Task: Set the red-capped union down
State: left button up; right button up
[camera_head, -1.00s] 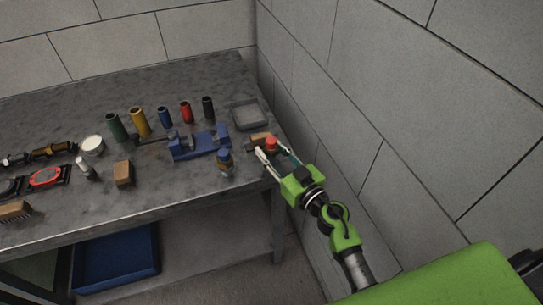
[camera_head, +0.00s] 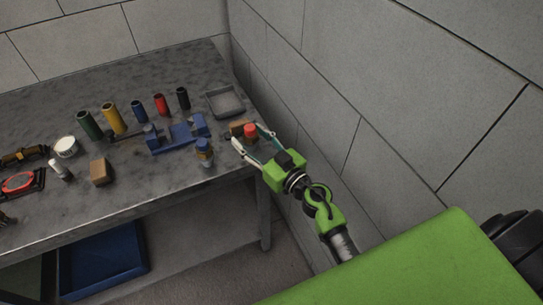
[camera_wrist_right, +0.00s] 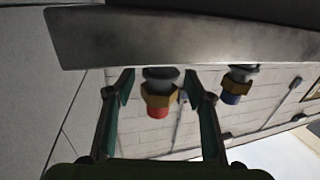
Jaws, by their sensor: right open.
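The red-capped union (camera_head: 250,129) stands upright near the right end of the grey workbench (camera_head: 190,72). My right gripper (camera_head: 248,134) is open, with one finger on each side of the union and gaps between. In the right wrist view, which is upside down, the union's brass nut and red cap (camera_wrist_right: 159,98) show between the two spread fingers, its grey base against the bench top (camera_wrist_right: 190,35). My left gripper is not in view.
A blue-capped union (camera_head: 204,153) stands close by on the left. A blue vise (camera_head: 178,136), a grey tray (camera_head: 225,101) and several coloured cylinders stand further back. The block wall (camera_head: 300,110) is close on the right.

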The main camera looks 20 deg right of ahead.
jog(key=b+v, duration=0.1)
jog(key=v, duration=1.3)
jog(key=shift+w, duration=0.15)
